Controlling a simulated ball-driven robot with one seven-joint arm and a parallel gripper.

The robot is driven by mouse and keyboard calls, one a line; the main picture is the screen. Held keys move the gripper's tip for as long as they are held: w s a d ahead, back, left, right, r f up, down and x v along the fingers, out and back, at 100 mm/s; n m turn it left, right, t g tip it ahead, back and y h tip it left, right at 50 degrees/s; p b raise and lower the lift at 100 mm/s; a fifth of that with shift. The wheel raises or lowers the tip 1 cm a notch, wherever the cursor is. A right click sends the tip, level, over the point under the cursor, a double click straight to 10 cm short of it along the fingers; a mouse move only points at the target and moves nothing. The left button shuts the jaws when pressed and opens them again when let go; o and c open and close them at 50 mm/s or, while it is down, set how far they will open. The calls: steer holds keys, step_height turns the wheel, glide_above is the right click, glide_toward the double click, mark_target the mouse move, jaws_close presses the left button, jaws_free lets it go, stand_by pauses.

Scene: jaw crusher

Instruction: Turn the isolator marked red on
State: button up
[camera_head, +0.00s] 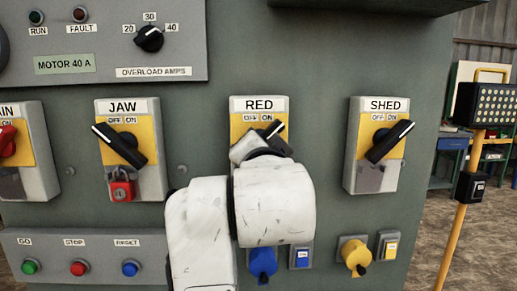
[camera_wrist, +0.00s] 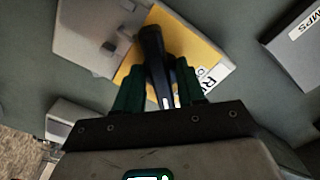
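The RED isolator (camera_head: 239,128) is in the middle of the panel, with a yellow plate marked OFF and ON. Its black handle (camera_head: 276,131) is partly hidden by my arm; the visible end slants up and right, toward the ON side. In the wrist view the handle (camera_wrist: 153,48) runs between the two dark green fingers of my gripper (camera_wrist: 160,85), with a white mark near its end. The fingers lie on either side of it, very close; I cannot tell whether they press on it. The wrist view also shows the isolator's yellow plate (camera_wrist: 200,52).
The JAW isolator (camera_head: 102,151) with a red padlock (camera_head: 121,187) is to the left, the SHED isolator (camera_head: 353,160) to the right. Below are a blue connector (camera_head: 263,262) and a yellow one (camera_head: 355,255). A yellow post (camera_head: 453,235) stands right of the panel.

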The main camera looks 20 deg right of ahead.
steer(key=shift+o, duration=0.5)
steer(key=v, duration=1)
steer(key=shift+s+b, duration=0.35)
steer(key=shift+s, duration=0.05)
steer(key=shift+a, duration=0.1)
steer(key=s+d+f+n+g+y+p, duration=0.1)
steer(key=d+f+n+g, duration=0.2)
steer(key=f, duration=0.7)
steer(key=s+d+f+n+g+y+p, duration=0.1)
steer(key=s+d+f+n+g+p, duration=0.15)
steer(key=f, duration=0.75)
steer(key=d+f+n+g+p, duration=0.1)
steer(key=d+f+n+g, duration=0.25)
steer(key=f, duration=0.65)
steer(key=s+d+f+n+g+y+p, duration=0.1)
steer(key=s+f+g, duration=0.2)
steer(key=s+f, duration=0.6)
steer(key=s+d+f+n+g+y+p, duration=0.1)
steer(key=s+f+g, duration=0.3)
steer(key=s+f, duration=0.5)
steer(key=s+n+y, duration=0.1)
steer(key=s, duration=0.5)
steer(key=shift+d+f, duration=0.15)
steer(key=shift+d, duration=0.1)
